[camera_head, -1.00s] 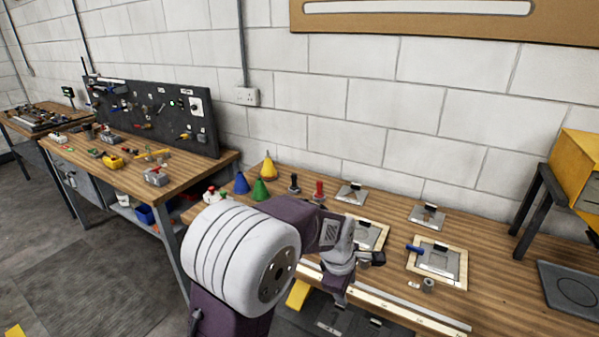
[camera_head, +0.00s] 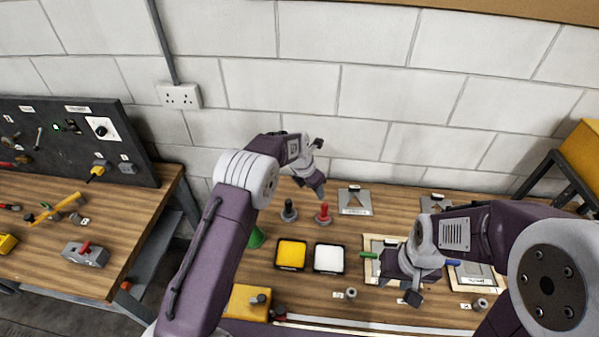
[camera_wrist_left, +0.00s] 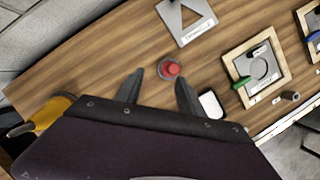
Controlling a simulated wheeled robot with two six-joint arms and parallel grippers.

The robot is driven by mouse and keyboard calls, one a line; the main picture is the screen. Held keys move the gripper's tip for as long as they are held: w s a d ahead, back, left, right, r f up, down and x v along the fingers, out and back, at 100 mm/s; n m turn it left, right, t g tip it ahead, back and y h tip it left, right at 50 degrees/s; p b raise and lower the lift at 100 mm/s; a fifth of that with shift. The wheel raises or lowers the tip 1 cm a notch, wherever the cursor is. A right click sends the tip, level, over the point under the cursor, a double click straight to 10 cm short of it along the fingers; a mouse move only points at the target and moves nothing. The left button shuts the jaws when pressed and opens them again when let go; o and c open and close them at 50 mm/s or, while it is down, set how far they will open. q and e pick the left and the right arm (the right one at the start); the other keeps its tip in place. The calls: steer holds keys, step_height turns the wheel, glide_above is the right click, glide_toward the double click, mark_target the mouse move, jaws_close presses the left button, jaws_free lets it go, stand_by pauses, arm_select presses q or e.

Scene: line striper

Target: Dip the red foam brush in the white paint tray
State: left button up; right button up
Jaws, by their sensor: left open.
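The red foam brush (camera_head: 324,214) stands upright in a round grey base on the bench; it also shows in the left wrist view (camera_wrist_left: 171,69). The white paint tray (camera_head: 329,258) is a black-rimmed square in front of it, partly hidden by my gripper in the left wrist view (camera_wrist_left: 210,104). My left gripper (camera_head: 318,168) is open and empty above and behind the red brush. In the left wrist view its fingers (camera_wrist_left: 158,78) are apart, with the brush beyond them. My right gripper (camera_head: 399,287) appears open and empty over the bench right of the trays.
A yellow paint tray (camera_head: 291,254) sits left of the white one. A black brush (camera_head: 289,210) stands left of the red one. A green handle (camera_head: 368,254) and a blue handle (camera_head: 452,262) lie by framed stencils. A stencil plate (camera_head: 355,201) lies behind right.

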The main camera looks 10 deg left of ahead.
mark_target(324, 206)
arm_select(q)
steer(key=shift+g, duration=0.3)
steer(key=d+f+b, duration=0.1)
steer(key=f, duration=0.2)
steer(key=d+f+b, duration=0.1)
steer(key=f+b, duration=0.1)
steer(key=f, duration=0.1)
steer(key=d+f+b, duration=0.2)
steer(key=f, duration=0.1)
steer(key=shift+s, duration=0.2)
steer(key=shift+w+a+f+b, duration=0.1)
steer(key=shift+w+f+b, duration=0.15)
steer(key=shift+f+b, duration=0.25)
arm_select(e)
steer(key=f, duration=0.3)
steer(key=d+f, duration=0.1)
steer(key=f, duration=0.1)
steer(key=shift+s, duration=0.3)
arm_select(q)
steer(key=shift+s+r, duration=0.1)
